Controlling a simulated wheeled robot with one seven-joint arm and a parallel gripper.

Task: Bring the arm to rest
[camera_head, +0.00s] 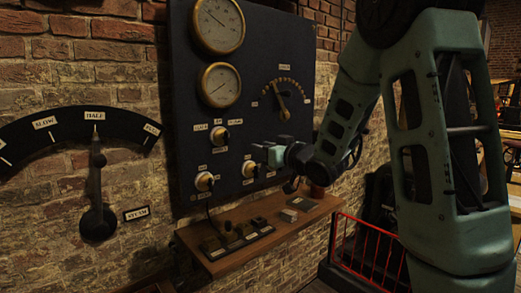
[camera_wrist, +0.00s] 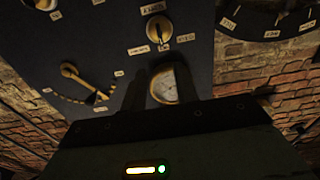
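My arm reaches in from the right in the head view. My gripper (camera_head: 262,153) is at the lower right of the dark control panel (camera_head: 182,110), close to its face near a cream knob (camera_head: 249,169). Whether it touches the panel is hard to tell. In the wrist view the two dark fingers of my gripper (camera_wrist: 162,88) stand apart. A pale brass-rimmed gauge (camera_wrist: 163,86) shows between them, with nothing held. A knob (camera_wrist: 159,30) with labels around it is beyond the fingers. The fingertips are small and partly unclear in the head view.
A wooden shelf (camera_head: 225,262) under the panel holds small dark items, a grey block (camera_head: 289,215) and a reddish jar (camera_head: 317,190). A lever (camera_head: 97,190) with a speed scale is on the brick wall at left. A red railing (camera_head: 370,250) stands below my arm.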

